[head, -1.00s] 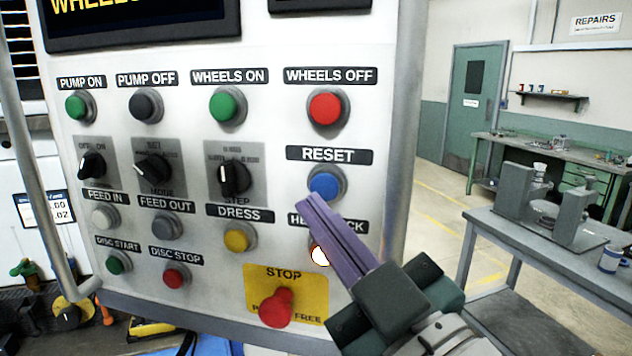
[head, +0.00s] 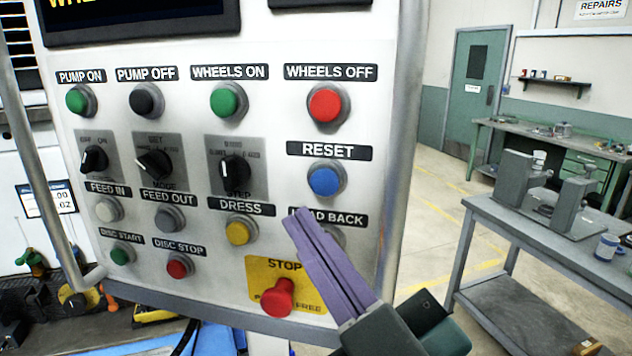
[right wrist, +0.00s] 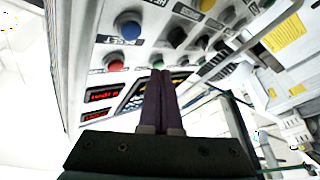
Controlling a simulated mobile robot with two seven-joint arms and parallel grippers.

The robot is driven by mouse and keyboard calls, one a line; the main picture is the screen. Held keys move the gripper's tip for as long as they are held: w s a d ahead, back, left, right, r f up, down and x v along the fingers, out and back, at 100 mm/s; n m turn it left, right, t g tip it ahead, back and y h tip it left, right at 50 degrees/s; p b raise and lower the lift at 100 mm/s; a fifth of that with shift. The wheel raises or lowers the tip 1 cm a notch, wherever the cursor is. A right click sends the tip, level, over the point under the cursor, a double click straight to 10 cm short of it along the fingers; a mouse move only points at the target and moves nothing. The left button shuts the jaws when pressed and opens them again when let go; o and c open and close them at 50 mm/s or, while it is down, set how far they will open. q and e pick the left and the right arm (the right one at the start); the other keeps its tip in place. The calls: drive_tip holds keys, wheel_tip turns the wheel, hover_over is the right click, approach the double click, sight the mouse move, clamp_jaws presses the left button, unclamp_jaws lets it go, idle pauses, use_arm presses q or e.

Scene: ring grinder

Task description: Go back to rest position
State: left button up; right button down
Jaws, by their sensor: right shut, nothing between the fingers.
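My right gripper (head: 300,222) has purple fingers pressed together with nothing between them. In the head view it comes in from the lower right, in front of the control panel (head: 225,285). Its fingertips cover the left part of the HEAD BACK label and part of the button (head: 333,237) under it. The blue RESET button (head: 324,181) is in full view above the fingertips. In the right wrist view the shut fingers (right wrist: 162,80) point toward the panel. I cannot tell whether the fingertips touch the panel. My left gripper is not in view.
The red STOP knob (head: 277,298) sits on a yellow plate left of the gripper. A grey metal rail (head: 35,170) runs along the panel's left side. To the right, a grey table (head: 530,225) carries a fixture (head: 545,185). Floor between panel and table is open.

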drive_tip(key=s+d+f+m+g+h+p, duration=0.1)
drive_tip(key=s+d+m+g+h+p, duration=0.3)
drive_tip(key=s+d+g, duration=0.3)
drive_tip(key=s+d+f+m+g+h+p, duration=0.2)
drive_tip(key=s+d+m+g+h+p, duration=0.3)
drive_tip(key=s+d+g, duration=0.3)
drive_tip(key=s+d+p, duration=0.1)
drive_tip(key=s+d, duration=0.2)
drive_tip(key=s, duration=0.1)
drive_tip(key=shift+s+f+h+p, duration=0.3)
drive_tip(key=shift+s+h, duration=0.1)
idle(0.6)
